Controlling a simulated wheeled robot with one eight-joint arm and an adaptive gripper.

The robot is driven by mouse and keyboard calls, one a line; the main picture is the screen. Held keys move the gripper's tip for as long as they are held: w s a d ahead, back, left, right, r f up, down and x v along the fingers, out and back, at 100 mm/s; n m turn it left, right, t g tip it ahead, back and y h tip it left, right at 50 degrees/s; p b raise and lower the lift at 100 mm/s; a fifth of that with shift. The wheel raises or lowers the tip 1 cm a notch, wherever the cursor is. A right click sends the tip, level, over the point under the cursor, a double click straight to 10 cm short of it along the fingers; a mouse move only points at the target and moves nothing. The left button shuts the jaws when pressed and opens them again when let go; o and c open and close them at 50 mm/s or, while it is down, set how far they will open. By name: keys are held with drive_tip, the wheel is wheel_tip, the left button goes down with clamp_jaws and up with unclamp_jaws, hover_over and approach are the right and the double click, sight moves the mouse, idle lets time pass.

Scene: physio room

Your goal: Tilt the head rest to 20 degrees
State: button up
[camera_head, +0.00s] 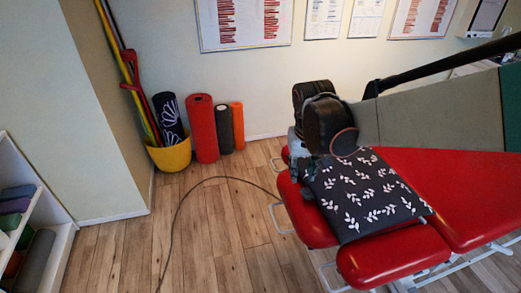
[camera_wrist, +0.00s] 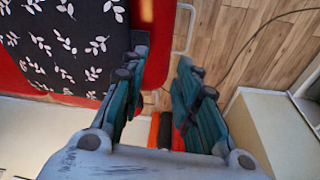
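The red padded treatment table (camera_head: 450,190) stands at the right in the head view. Its end section, which looks like the head rest (camera_head: 308,223), is red and partly covered by a dark cloth with white leaves (camera_head: 365,195). Its tilt angle is hard to tell. My gripper (camera_head: 308,168) is at the far edge of this section, partly hidden by my arm. In the wrist view my gripper (camera_wrist: 163,58) has its fingers apart, with floor and a red pad edge (camera_wrist: 158,50) showing between them. The left finger overlaps that edge; contact is unclear.
A second red pad (camera_head: 392,257) and metal loops (camera_head: 280,218) flank the end section. A dark cable (camera_head: 195,190) crosses the wooden floor. A yellow bucket (camera_head: 171,157) and upright rolls (camera_head: 202,128) stand by the wall; a white shelf (camera_head: 50,210) is left. Floor left of the table is mostly clear.

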drive_tip(key=n+g, duration=0.2)
approach(274, 218)
drive_tip(key=shift+h, duration=0.3)
wheel_tip(274, 218, down, 8)
drive_tip(key=b, duration=0.5)
drive_tip(key=shift+d+r+b, duration=0.1)
drive_tip(key=shift+b, duration=0.3)
clamp_jaws()
